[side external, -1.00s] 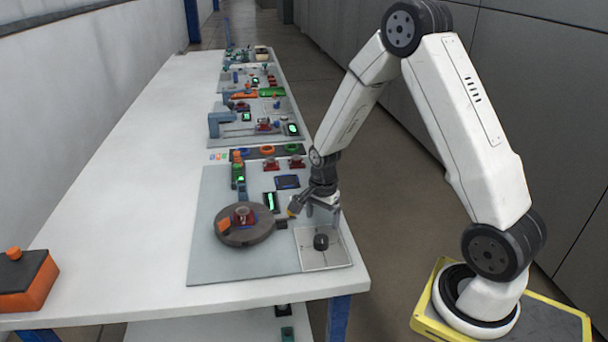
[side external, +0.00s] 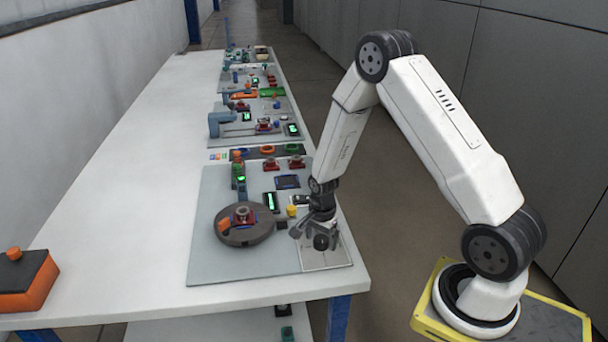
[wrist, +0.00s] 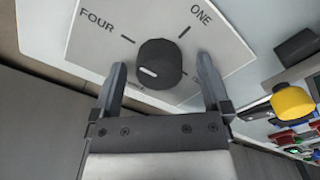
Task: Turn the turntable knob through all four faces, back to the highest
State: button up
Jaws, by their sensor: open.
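The knob (wrist: 160,64) is a black cylinder with a short white mark on its side, standing on a pale plate (wrist: 88,50) marked FOUR and ONE, with more markings partly hidden. My gripper (wrist: 160,68) is open, with one finger to each side of the knob; I cannot tell whether either touches it. In the side view my gripper (side external: 316,236) is low over the plate, close to the knob (side external: 321,242). The round brown turntable (side external: 245,238) stands to the left, bearing a red part (side external: 244,216) and an orange part (side external: 224,224).
A yellow button (wrist: 292,101) stands right of the plate in the wrist view. A black block (wrist: 297,46) is near it. In the side view, small displays and colored parts fill the board behind the turntable. The table's left side is mostly clear.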

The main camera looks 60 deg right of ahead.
jog(key=c, duration=1.3)
jog(key=shift+n, duration=0.3)
jog(key=n, duration=0.8)
jog(key=shift+n, duration=0.3)
jog(key=n, duration=0.4)
jog(key=shift+n, duration=2.3)
